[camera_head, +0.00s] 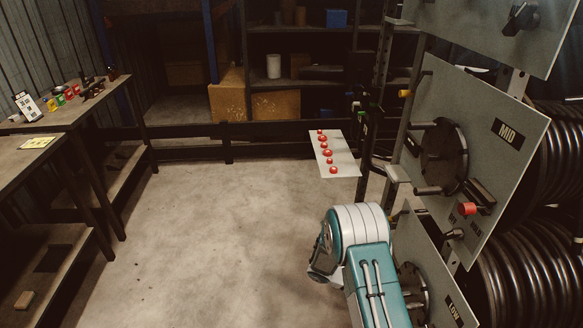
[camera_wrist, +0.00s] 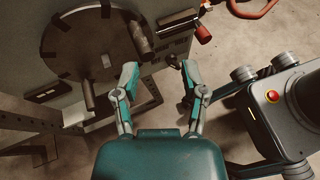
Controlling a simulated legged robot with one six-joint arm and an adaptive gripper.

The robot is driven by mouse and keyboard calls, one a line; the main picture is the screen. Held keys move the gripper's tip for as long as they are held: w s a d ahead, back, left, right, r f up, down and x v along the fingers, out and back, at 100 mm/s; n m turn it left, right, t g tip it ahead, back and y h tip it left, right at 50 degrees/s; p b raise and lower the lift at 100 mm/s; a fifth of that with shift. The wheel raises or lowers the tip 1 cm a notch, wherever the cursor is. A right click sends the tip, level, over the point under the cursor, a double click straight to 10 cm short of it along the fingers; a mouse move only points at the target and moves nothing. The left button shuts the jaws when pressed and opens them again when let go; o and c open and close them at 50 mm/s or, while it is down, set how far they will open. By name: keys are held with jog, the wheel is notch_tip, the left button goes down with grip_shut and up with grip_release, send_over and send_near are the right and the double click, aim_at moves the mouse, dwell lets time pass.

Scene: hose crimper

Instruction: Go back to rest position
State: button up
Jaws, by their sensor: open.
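My gripper (camera_wrist: 160,82) shows in the wrist view with its two teal and grey fingers spread apart and nothing between them. Beyond the fingers is a grey panel with a round dark disc (camera_wrist: 92,45) and a cylinder handle with a red tip (camera_wrist: 203,33). In the head view my arm reaches up from the bottom centre, and the gripper's fingers are hidden there. The MID panel (camera_head: 480,150) stands to the right of my arm, with a round disc, handles and a red-tipped lever (camera_head: 468,209).
A white plate with several red buttons (camera_head: 338,168) stands beyond my arm. Workbenches (camera_head: 60,118) with small items line the left. Shelves with boxes (camera_head: 275,105) stand at the back. Coiled black hoses (camera_head: 530,275) are at the right. The concrete floor (camera_head: 200,230) left of centre is clear.

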jog(key=s+a+r+m+t+y, duration=0.1)
jog(key=s+a+r+m+y, duration=0.2)
jog(key=r, duration=0.8)
jog(key=s+r+m+t+y, duration=0.1)
jog(key=s+r+m+y, duration=0.3)
jog(key=r, duration=0.7)
jog(key=s+a+r+m+t+y, duration=0.3)
jog(key=s+r, duration=0.3)
jog(key=s, duration=0.1)
jog(key=s+a+r+m+t+y, duration=0.3)
jog(key=s+a+r+m+t, duration=0.1)
jog(key=s+r, duration=0.3)
jog(key=shift+s+r+t, duration=0.2)
jog(key=shift+s+t, duration=0.1)
jog(key=shift+s, duration=0.15)
jog(key=shift+m, duration=0.3)
